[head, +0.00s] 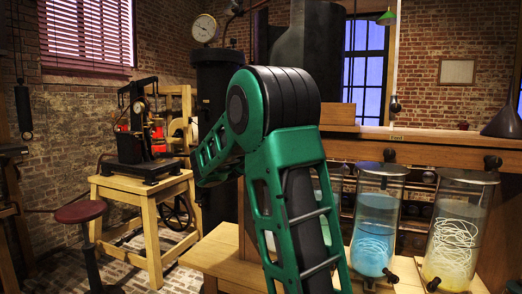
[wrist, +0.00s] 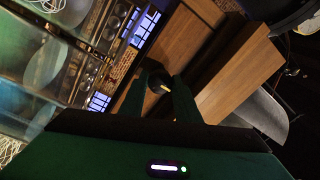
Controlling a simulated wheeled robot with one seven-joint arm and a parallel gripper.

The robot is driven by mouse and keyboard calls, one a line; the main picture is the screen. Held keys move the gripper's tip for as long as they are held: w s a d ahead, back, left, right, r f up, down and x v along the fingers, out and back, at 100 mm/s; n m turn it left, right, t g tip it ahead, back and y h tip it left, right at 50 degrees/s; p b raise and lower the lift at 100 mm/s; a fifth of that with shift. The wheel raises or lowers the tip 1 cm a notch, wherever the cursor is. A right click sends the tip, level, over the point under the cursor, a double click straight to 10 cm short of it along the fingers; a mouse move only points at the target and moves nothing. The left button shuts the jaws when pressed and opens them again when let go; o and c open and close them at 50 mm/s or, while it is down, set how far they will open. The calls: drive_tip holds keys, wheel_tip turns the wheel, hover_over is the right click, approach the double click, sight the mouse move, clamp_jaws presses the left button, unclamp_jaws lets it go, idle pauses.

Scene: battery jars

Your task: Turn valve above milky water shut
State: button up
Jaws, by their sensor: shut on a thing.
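My gripper (wrist: 160,98) is shut on a round black valve knob (wrist: 158,80) with a yellow mark, between its two dark green fingers. In the head view my green arm hides the gripper and this knob. Glass jars (wrist: 85,22) fill the left of the wrist view, with cloudy greenish liquid and pale coils; I cannot tell for sure which is milky. In the head view, one jar holds blue liquid (head: 374,232) and another has a yellowish bottom (head: 450,245). Black knobs sit above the blue jar (head: 389,155) and the yellowish jar (head: 491,162).
A wooden ledge (head: 440,139) runs behind and above the jars. Small black knobs sit low in front of them, one by the blue jar (head: 390,275). A wooden stand with a black machine (head: 140,170) and a red stool (head: 80,211) are at left.

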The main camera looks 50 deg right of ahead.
drive_tip(key=shift+w+a+f, duration=0.15)
drive_tip(key=shift+w+a, duration=0.05)
drive_tip(key=o, duration=1)
drive_tip(key=shift+s+d, duration=0.1)
drive_tip(key=v, duration=1)
drive_tip(key=shift+a, duration=0.4)
drive_tip(key=s+f+n+g+y, duration=0.4)
drive_tip(key=s+f+n+y, duration=0.4)
drive_tip(key=s+f, duration=0.9)
drive_tip(key=s+a+f+n+g+y, duration=0.1)
drive_tip(key=s+a+f+n+y, duration=0.2)
drive_tip(key=s+a+n, duration=0.1)
drive_tip(key=s+a+f+n+g+y, duration=0.1)
drive_tip(key=s+a+f+n+y, duration=0.2)
drive_tip(key=s+a, duration=0.3)
drive_tip(key=s+a+f+n+g+y, duration=0.1)
drive_tip(key=s+a+f+n+y, duration=0.2)
drive_tip(key=a, duration=0.6)
drive_tip(key=shift+s+f+n+y, duration=0.25)
drive_tip(key=shift+s+n, duration=0.2)
drive_tip(key=shift+s, duration=0.2)
drive_tip(key=shift+s+f+n+y, duration=0.2)
drive_tip(key=shift+s+n, duration=0.25)
drive_tip(key=shift+s, duration=0.2)
